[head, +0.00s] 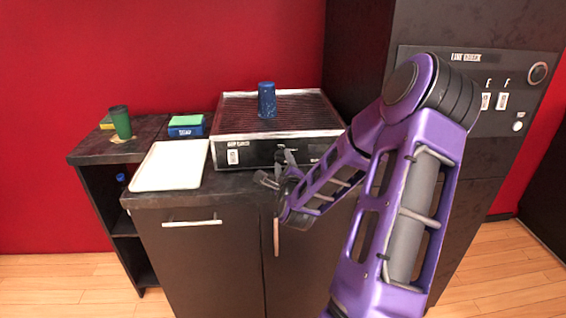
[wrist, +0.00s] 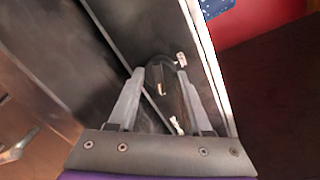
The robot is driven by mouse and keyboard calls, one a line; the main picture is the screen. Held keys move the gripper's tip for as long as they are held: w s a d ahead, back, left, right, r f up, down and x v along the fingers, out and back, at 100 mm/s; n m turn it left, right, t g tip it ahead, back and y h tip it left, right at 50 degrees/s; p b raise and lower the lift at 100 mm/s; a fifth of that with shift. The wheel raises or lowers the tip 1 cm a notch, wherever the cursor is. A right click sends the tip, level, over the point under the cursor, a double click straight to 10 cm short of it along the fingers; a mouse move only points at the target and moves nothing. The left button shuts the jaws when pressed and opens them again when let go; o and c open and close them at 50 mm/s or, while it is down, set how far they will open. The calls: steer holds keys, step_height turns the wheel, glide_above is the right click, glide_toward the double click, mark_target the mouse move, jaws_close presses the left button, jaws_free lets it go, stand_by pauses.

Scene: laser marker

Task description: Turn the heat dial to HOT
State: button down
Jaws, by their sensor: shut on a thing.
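The heat dial (wrist: 158,76) is a dark round knob with a small cream mark on its face, on the dark front panel of the grill-like machine (head: 222,150). In the wrist view my gripper (wrist: 160,70) has one finger on each side of the dial and is shut on it. Small pale labels sit near the dial, too small to read, so I cannot tell its setting. In the head view my gripper (head: 284,160) is at the machine's front, and the dial is hard to make out behind it.
A blue can (head: 267,99) stands on the machine's ribbed top. A white tray (head: 168,166) lies on the counter left of the machine. A green cup (head: 121,123) and a blue box (head: 186,131) stand farther left. A tall dark cabinet (head: 357,50) rises at the right.

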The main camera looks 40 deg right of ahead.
steer(key=shift+m, duration=0.8)
steer(key=shift+c, duration=1.7)
jaws_free()
steer(key=shift+s+a, duration=0.1)
